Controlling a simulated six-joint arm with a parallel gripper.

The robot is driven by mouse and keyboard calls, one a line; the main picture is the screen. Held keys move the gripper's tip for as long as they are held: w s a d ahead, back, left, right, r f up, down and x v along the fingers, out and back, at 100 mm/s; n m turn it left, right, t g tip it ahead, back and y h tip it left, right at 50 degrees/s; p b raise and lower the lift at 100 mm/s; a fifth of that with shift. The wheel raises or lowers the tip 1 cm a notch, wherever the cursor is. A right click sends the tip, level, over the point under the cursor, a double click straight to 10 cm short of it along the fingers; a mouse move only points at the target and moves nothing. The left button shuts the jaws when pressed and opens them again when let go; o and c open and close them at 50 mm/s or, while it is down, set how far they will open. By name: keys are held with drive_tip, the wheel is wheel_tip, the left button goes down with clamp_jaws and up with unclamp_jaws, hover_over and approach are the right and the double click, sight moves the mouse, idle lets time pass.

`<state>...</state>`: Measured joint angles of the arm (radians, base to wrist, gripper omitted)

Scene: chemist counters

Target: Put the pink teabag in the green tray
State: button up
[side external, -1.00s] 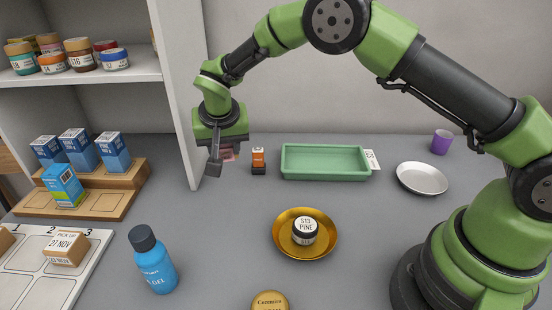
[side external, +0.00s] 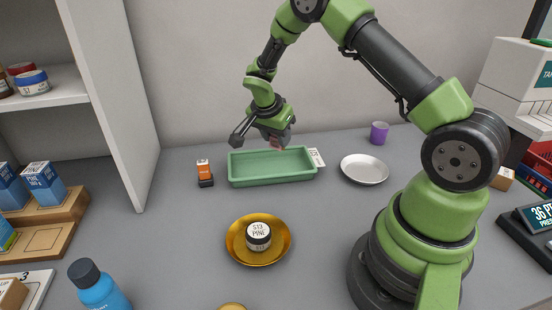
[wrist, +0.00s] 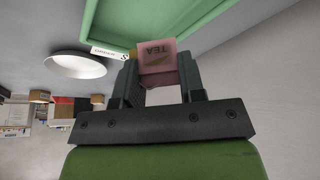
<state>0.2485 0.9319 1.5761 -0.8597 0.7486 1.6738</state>
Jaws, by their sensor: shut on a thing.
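The pink teabag (wrist: 157,52), marked TEA, sits between the two fingers of my gripper (wrist: 158,72) in the wrist view. In the side view my gripper (side external: 264,139) is shut on the pink teabag (side external: 275,144), which is mostly hidden by the fingers. It is over the back part of the green tray (side external: 272,180). The tray is rectangular, shallow and looks empty where I can see inside. The green tray (wrist: 120,14) also shows in the wrist view, past the teabag.
A card (side external: 317,158) lies at the tray's right end, with a white plate (side external: 364,169) and purple cup (side external: 379,133) farther right. A small orange and black item (side external: 204,173) stands left of the tray. In front, a gold dish (side external: 240,250) holds a jar (side external: 258,236).

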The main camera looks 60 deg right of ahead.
sight(279, 167)
wheel_tip(279, 167, down, 7)
drive_tip(key=shift+r, duration=0.2)
idle(0.3)
drive_tip(key=o, duration=0.9)
drive_tip(key=shift+f, duration=0.15)
